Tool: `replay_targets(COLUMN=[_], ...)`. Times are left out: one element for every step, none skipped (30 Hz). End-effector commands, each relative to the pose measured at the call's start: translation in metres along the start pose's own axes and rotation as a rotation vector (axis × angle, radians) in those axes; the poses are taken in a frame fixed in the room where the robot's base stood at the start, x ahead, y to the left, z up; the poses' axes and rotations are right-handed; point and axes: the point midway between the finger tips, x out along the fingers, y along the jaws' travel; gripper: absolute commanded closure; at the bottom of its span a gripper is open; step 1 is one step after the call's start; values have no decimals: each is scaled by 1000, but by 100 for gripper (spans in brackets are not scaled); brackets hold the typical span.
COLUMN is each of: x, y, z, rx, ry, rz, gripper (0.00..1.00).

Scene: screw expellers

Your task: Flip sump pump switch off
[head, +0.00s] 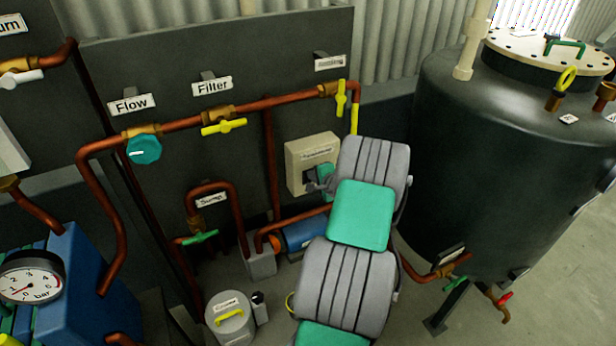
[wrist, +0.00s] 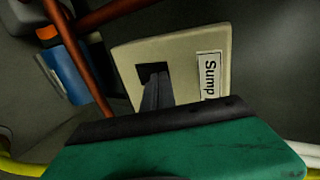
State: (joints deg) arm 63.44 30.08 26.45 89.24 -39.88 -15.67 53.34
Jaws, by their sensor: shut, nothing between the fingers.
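The sump pump switch box (head: 299,156) is a cream plate on the dark panel, partly hidden behind my arm in the head view. In the wrist view the plate (wrist: 185,52) carries a label reading "Sump" (wrist: 209,77), its end cut off by my gripper's body. A dark switch or recess (wrist: 150,72) shows in the plate's middle. My gripper (wrist: 154,84) is shut and empty, its fingertips overlapping the lower part of this dark area. In the head view my gripper (head: 313,184) is at the plate's lower front. Contact and the switch's position cannot be told.
Copper pipes (head: 272,165) run beside and above the box, with a yellow valve handle (head: 341,98) above right. A blue motor (head: 305,232) sits below. A large dark tank (head: 480,165) stands right, and a lidded grey bucket (head: 230,322) stands on the floor.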

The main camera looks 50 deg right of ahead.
Motion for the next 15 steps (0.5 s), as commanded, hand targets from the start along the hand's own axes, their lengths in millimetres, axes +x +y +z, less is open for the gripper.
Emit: replay_targets(x=[-1,-1,-1,-2,-2,-2,-2,-2,-3,-3,-4,-5,-6,-6,-7], y=[-1,0,0,1,1,1,0,0,-1,-3,-4,-6,-8,-9,-11], z=[-4,-3,-5,-6,-6,-6,-6,-6,-6,-6,-6,-5,-5,-5,-5], rx=[2,3,4,5,5,5,5,5,4,4,4,4,4,4,4], ry=[4,4,6,7,8,8,8,8,8,7,7,7,7,7,6], rz=[7,6,6,6,6,5,5,5,5,5,4,4,4,4,4], gripper=[100,100,100,100,100,100,100,100,100,100,100,100,100,100,100])
